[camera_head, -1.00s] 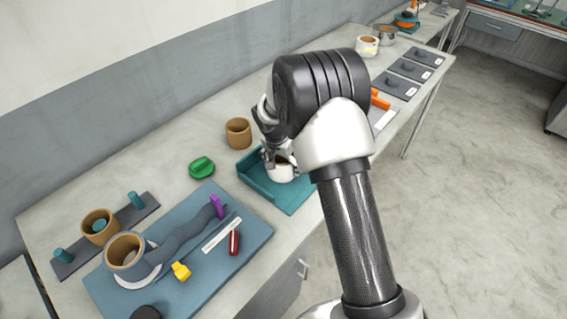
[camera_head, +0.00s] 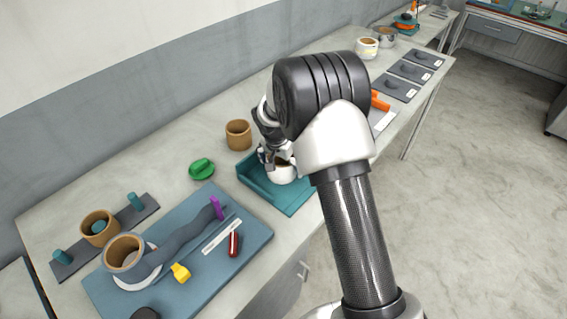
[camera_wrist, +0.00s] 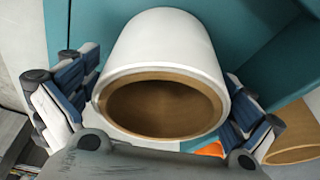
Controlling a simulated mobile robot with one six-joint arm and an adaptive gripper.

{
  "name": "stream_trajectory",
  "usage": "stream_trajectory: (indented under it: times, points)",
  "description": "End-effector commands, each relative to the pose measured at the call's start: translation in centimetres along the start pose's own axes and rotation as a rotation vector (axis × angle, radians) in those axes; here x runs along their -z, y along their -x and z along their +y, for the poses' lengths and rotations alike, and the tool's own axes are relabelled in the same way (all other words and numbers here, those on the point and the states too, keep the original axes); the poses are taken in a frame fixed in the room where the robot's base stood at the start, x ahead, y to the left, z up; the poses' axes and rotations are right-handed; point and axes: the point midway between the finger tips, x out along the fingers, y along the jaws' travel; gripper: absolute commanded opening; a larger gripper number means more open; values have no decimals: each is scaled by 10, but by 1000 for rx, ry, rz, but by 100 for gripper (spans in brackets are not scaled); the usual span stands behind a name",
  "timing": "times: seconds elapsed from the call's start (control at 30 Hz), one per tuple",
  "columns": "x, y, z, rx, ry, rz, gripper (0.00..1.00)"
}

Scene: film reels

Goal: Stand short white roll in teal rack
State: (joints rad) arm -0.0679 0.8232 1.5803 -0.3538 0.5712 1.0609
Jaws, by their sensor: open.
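The short white roll (camera_head: 282,175), with a brown core, sits in the teal rack (camera_head: 297,202). It appears to stand upright, its open end facing up. My gripper (camera_head: 276,157) is right at the roll's top. In the wrist view the white roll (camera_wrist: 168,42) lies between the two open fingers of my gripper (camera_wrist: 158,100), one on each side. The left finger is very close to the roll's rim; whether it touches is unclear. Teal rack surfaces (camera_wrist: 258,45) show behind the roll. The roll's foot is hidden in the wrist view.
A brown roll (camera_head: 238,134) stands behind the rack, and a green object (camera_head: 201,168) lies to its left. A blue mat (camera_head: 215,263) with small tools is at front left. My arm hides part of the table near an orange object (camera_head: 380,101).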

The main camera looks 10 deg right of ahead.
Motion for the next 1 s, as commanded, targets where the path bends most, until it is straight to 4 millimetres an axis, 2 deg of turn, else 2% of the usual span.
stream_trajectory:
  times: [0.17, 0.6, 0.87, 0.97, 1.0]
  points:
    - [2, 8, 0, 1, 0, 1, 100]
    - [2, 98, -1, 3, 0, 2, 100]
    - [1, 125, 1, 1, 3, 1, 100]
    - [1, 147, 9, 12, 22, 5, 100]
    - [0, 161, 14, 20, 38, 8, 100]
